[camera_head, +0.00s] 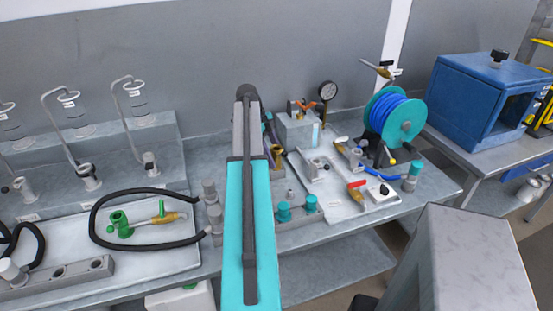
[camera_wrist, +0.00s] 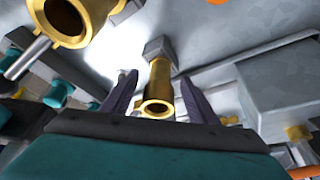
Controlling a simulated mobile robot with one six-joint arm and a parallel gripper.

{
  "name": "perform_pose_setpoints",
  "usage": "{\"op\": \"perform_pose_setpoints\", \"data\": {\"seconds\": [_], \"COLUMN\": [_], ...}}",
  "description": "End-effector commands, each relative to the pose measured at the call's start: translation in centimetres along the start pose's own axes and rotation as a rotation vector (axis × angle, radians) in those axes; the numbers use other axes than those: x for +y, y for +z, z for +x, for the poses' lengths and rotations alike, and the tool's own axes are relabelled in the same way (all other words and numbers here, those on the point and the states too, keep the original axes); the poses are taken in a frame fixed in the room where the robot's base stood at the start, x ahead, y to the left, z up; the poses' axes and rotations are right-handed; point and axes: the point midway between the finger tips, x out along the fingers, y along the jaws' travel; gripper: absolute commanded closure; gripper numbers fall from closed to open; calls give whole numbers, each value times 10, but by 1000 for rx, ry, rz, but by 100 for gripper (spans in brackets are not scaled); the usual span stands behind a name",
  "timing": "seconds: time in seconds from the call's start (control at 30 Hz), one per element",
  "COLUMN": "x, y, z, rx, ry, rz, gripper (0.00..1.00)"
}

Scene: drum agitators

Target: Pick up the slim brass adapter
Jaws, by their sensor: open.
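In the wrist view, a slim brass tube (camera_wrist: 159,82) with an open round mouth and a grey block-like far end lies between the fingers of my gripper (camera_wrist: 158,77); it looks like the slim brass adapter. My gripper is open, with a finger on each side of the tube and a visible gap on both sides. A wider brass piece (camera_wrist: 76,17) with a large round opening and a grey side pin is at the upper left. In the head view, my arm hides most of the gripper; a brass part (camera_head: 277,156) shows just right of it.
A white tray (camera_head: 335,208) with fittings and a red-handled valve (camera_head: 357,188) lies right of my arm. A blue hose reel (camera_head: 393,117) and pressure gauge (camera_head: 328,91) stand behind. At left, another tray (camera_head: 75,255) holds a black hose (camera_head: 97,215) and green-brass fitting (camera_head: 122,224).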

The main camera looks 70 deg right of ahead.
Motion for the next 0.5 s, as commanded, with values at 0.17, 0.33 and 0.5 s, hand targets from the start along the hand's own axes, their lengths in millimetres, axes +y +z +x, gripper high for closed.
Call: {"op": "perform_pose_setpoints", "data": {"seconds": [0.17,0.33,0.5], "x": [1,0,0], "y": [-1,0,0], "z": [14,18,17], "rx": [0,0,0], "ry": [0,0,0], "rz": [0,0,1], "gripper": [46,46,46]}}
